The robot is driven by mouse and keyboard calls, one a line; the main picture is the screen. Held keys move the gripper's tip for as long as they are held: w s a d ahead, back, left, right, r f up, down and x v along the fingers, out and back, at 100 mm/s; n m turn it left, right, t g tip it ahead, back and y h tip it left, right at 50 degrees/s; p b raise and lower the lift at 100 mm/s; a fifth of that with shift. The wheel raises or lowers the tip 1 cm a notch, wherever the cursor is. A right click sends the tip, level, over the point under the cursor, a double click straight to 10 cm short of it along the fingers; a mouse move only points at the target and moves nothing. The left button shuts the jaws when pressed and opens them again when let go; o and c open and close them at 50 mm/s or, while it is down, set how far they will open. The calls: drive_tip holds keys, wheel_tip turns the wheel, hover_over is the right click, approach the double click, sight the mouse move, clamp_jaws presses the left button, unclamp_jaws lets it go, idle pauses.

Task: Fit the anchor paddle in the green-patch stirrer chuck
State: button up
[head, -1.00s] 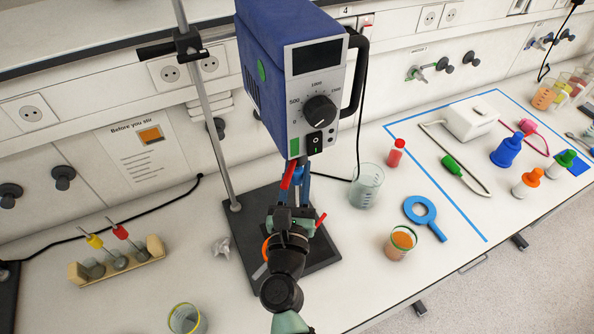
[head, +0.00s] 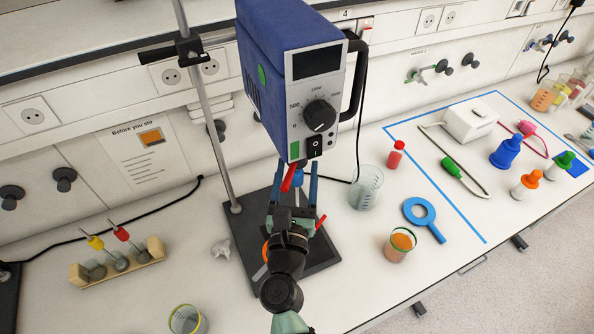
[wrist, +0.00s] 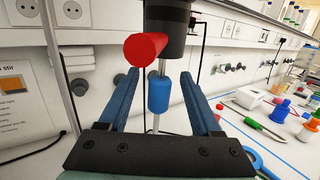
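The blue stirrer (head: 285,80) carries a green patch (head: 294,150) beside its switch. Its dark chuck (wrist: 168,18) has a red lever (wrist: 146,48) sticking out toward the camera. A thin metal shaft with a blue sleeve (wrist: 158,93) hangs upright below the chuck, its top running up into or behind it; I cannot tell how deep. Its lower end is hidden behind my gripper, so the paddle's shape does not show. My gripper (wrist: 158,76) is open, with one blue finger on each side of the sleeve and gaps on both sides.
The stirrer's dark base plate (head: 322,262) and upright rod (head: 205,110) stand close to my arm. A wooden rack (head: 90,280) holds yellow- and red-topped tools at left. A glass beaker (head: 366,188), a red-capped bottle (head: 395,155) and an orange-filled cup (head: 399,246) stand at right.

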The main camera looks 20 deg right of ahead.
drive_tip(key=shift+f, duration=0.1)
drive_tip(key=shift+s+a+f, duration=0.15)
drive_tip(key=shift+s+a, duration=0.1)
drive_tip(key=shift+s, duration=0.2)
drive_tip(key=r+b+v, duration=0.1)
drive_tip(key=b+v, duration=0.3)
drive_tip(key=v, duration=0.7)
drive_tip(key=shift+s+a+f, duration=0.2)
drive_tip(key=shift+s+f, duration=0.1)
drive_tip(key=shift+s, duration=0.1)
